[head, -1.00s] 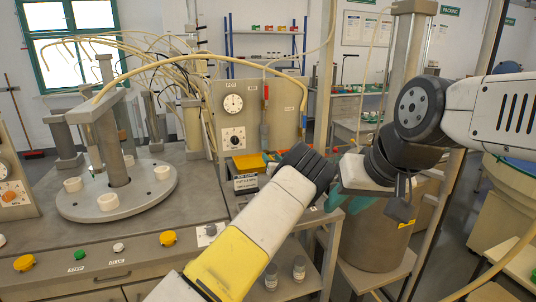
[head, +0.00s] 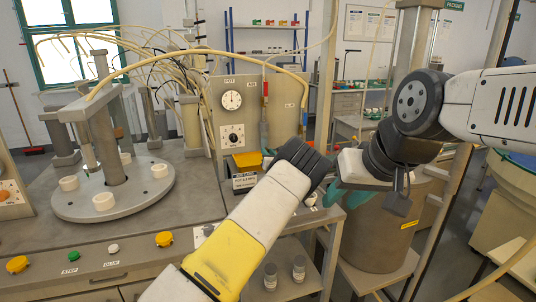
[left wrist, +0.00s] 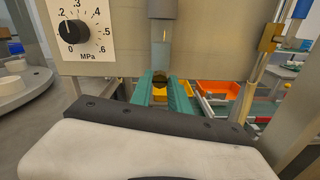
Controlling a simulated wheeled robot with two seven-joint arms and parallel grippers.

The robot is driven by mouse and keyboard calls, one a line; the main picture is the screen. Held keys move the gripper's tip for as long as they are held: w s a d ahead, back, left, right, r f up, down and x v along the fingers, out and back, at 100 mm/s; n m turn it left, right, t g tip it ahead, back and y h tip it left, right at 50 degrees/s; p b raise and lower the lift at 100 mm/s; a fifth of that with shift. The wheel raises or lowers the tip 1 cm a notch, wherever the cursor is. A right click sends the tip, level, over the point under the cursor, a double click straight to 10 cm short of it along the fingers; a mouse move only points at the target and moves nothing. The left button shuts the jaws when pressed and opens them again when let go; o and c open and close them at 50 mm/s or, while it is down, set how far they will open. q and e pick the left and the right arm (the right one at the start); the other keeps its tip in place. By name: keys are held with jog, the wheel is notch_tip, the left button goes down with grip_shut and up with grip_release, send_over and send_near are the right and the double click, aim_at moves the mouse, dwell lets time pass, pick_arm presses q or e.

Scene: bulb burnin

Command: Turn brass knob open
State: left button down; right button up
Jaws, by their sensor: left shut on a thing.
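In the left wrist view, a small dark brass knob (left wrist: 160,77) sits below a clear flow tube (left wrist: 162,45) with a yellow mark inside. The two teal fingers of my left gripper (left wrist: 160,92) are on either side of the knob and shut on it. The knob's lower part is hard to make out. In the head view, my left wrist hides the fingers and the knob. My right gripper (head: 338,192) is to the right of my left wrist, with teal finger parts showing under its pale body. Its jaw gap is not clear.
A pressure dial (left wrist: 75,28) is left of the tube, and a brass fitting with a blue tube (left wrist: 270,38) is to the right. A yellow-topped box (head: 246,165) stands before the panel (head: 222,95). A round turntable (head: 125,205) is at left. A drum (head: 380,240) stands below my right gripper.

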pick_arm(q)
jog(key=shift+f+n, duration=0.15)
jog(key=shift+n, duration=8.75)
jog(key=shift+s, duration=0.1)
jog(key=c, duration=1.3)
grip_release()
jog(key=shift+o, duration=0.2)
